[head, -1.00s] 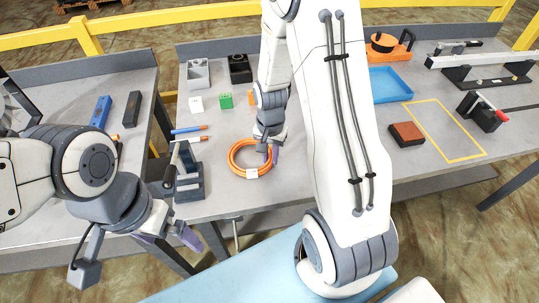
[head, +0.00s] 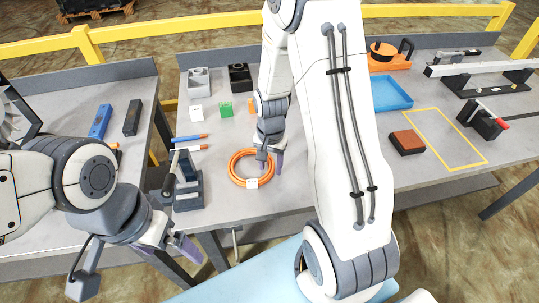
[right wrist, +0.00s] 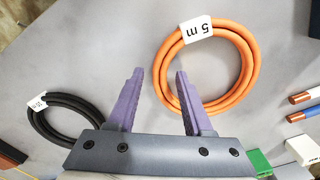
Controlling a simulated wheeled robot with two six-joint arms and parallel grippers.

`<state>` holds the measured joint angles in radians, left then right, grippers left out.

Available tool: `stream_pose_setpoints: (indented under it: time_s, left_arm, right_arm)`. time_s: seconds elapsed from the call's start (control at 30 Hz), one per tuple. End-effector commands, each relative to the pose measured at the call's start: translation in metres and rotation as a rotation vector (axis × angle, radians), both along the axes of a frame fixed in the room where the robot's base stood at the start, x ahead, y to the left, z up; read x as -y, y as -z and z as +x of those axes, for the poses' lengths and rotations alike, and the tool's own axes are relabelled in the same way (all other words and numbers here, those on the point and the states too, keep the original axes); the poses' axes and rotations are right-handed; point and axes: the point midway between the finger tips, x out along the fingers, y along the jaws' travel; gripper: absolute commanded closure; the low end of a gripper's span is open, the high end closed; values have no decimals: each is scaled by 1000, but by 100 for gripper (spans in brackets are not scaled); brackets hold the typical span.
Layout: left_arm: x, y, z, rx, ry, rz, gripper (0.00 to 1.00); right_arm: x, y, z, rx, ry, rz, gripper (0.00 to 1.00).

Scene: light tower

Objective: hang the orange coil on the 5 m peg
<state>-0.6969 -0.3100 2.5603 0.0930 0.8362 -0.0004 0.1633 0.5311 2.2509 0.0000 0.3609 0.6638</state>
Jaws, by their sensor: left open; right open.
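The orange coil (head: 231,166) lies flat on the grey table near its front edge, its white tag toward me. In the right wrist view the coil (right wrist: 247,72) carries a tag reading "5 m". My right gripper (head: 270,163) is open at the coil's right side. In the right wrist view its purple fingers (right wrist: 160,71) lie either side of the coil's band, one inside the ring and one outside; how high they are is unclear. My left gripper (head: 170,243) is open and empty, in front of the table edge. I cannot make out the 5 m peg.
A black coil (right wrist: 60,120) with a tag lies near the orange one. A dark grey fixture (head: 187,185) stands left of the orange coil. Blue and brown-tipped rods (head: 188,138) and a green block (head: 226,109) lie behind. A blue tray (head: 390,94) is further right.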

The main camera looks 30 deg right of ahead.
Motion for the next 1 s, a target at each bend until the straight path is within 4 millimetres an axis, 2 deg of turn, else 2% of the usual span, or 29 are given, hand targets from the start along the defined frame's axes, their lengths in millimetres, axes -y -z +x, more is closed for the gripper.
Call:
stream_pose_setpoints:
  time_s: [0.23,0.4,0.53,0.7,0.77,0.87,0.97,1.0]
  left_arm:
    - [0,6,0,0,0,0,0]
    - [0,3,0,0,0,0,0]
    - [0,3,0,0,0,0,0]
    - [0,3,0,0,0,0,0]
    - [0,3,0,0,0,0,0]
    - [0,3,0,0,0,0,0]
    - [0,3,0,0,0,0,0]
    - [0,3,0,0,0,0,0]
  right_arm:
    - [-2,-49,-1,10,0,-2,49]
    - [-2,-80,-1,6,0,-1,49]
    - [-2,-94,-2,4,0,0,49]
    - [-5,-100,-3,3,-13,0,49]
    - [-16,-104,-6,6,-61,1,49]
    - [-53,-117,-19,17,-243,9,49]
    - [-104,-134,-50,31,-532,20,49]
    - [-122,-140,-66,37,-657,26,49]
